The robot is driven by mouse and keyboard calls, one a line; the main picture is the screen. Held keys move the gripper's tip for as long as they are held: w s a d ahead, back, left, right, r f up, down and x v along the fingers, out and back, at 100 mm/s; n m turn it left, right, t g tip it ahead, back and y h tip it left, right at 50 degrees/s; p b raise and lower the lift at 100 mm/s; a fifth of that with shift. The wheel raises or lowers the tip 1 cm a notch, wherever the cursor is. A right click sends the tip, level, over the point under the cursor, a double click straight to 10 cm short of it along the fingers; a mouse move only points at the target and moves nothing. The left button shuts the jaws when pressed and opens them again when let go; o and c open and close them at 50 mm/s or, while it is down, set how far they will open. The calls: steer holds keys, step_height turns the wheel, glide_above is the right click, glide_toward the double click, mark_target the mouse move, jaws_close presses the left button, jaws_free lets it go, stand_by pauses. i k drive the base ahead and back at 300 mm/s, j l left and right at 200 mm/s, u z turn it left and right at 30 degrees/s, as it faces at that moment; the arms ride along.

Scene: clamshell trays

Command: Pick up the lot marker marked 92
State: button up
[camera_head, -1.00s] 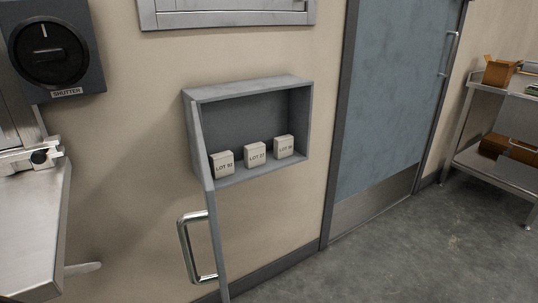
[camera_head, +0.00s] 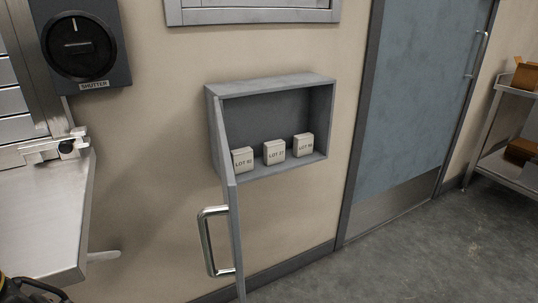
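Three small pale lot markers stand in a row on the floor of an open grey wall cabinet (camera_head: 270,84). The left one (camera_head: 242,160) appears to read LOT 92, though the print is small. The middle marker (camera_head: 274,153) looks like LOT 27 or 37. The right marker (camera_head: 303,145) has a number too small to read surely. The cabinet door (camera_head: 233,215) is swung open towards me, with its edge close to the left marker's lower left side. My gripper is not in view.
The door's metal handle (camera_head: 207,243) sticks out to the left. A steel counter (camera_head: 45,225) stands at the left, below a shutter switch (camera_head: 80,45). A blue door (camera_head: 415,100) and a steel shelf (camera_head: 506,172) are at the right. Floor between is clear.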

mark_target(243, 158)
steer(key=l+u, duration=0.2)
steer(key=l, duration=0.3)
steer(key=l+u, duration=0.2)
steer(key=l, duration=0.35)
steer(key=k+l+u, duration=0.15)
steer(key=l, duration=0.35)
steer(key=l+u, duration=0.2)
steer(key=l, duration=0.3)
steer(key=k+l+u, duration=0.2)
steer(key=l, duration=0.3)
steer(key=i+j, duration=0.25)
steer(key=i, duration=0.2)
steer(key=i+j, duration=0.2)
steer(key=i, duration=0.3)
steer(key=j+u, duration=0.05)
